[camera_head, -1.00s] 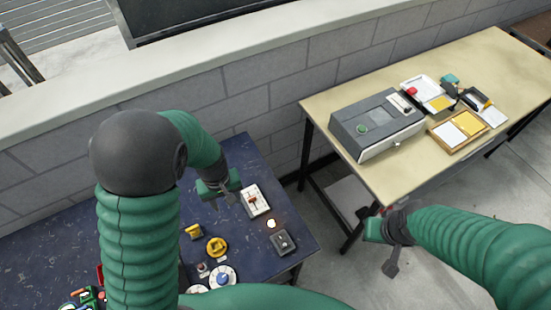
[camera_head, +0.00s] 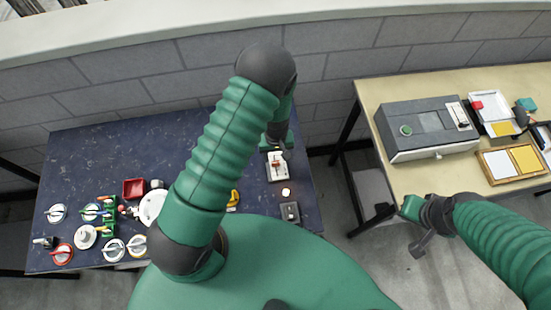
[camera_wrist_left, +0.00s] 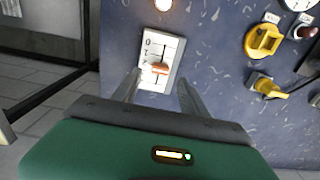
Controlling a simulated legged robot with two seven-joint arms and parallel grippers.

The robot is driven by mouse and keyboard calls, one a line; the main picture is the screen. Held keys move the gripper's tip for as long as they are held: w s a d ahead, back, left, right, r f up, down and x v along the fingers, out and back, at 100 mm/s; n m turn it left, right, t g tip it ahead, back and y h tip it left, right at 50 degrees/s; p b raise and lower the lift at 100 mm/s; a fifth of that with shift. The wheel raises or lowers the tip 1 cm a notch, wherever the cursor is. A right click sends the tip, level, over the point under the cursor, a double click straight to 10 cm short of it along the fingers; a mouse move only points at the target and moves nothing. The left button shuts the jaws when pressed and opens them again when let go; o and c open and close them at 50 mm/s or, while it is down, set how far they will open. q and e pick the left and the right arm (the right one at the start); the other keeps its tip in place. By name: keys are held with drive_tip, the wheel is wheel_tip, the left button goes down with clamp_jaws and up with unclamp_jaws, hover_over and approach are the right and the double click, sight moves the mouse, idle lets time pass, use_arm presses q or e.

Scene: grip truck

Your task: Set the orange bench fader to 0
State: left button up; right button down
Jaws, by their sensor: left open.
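The orange fader (camera_head: 276,165) is a small orange knob on a white plate on the blue bench. In the left wrist view the orange knob (camera_wrist_left: 155,68) sits below the middle of its white scale plate (camera_wrist_left: 172,48), with a "0" printed near the top end. My left gripper (camera_head: 277,143) is over the far end of the plate. In the left wrist view its open fingers (camera_wrist_left: 158,84) stand either side of the plate's lower part, with nothing between them visibly held. My right gripper (camera_head: 412,210) is away by the tan table, its jaws unclear.
A lit lamp (camera_head: 286,192) and a grey switch box (camera_head: 290,212) are near the fader. Yellow knobs (camera_wrist_left: 263,40) lie to the side. Several dials and a red tray (camera_head: 134,188) are at left. A tan table (camera_head: 372,100) with a grey machine (camera_head: 425,130) stands at right.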

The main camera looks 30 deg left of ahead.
sight(276, 162)
use_arm(q)
drive_tip(key=f, duration=0.4)
drive_tip(key=shift+w+d+f, duration=0.1)
drive_tip(key=shift+d+f, duration=0.05)
drive_tip(key=shift+d, duration=0.15)
drive_tip(key=shift+a+f, duration=0.25)
drive_tip(key=shift+a, duration=0.3)
drive_tip(key=shift+c, duration=1.4)
drive_tip(key=shift+d, duration=0.35)
clamp_jaws()
drive_tip(key=shift+a, duration=0.15)
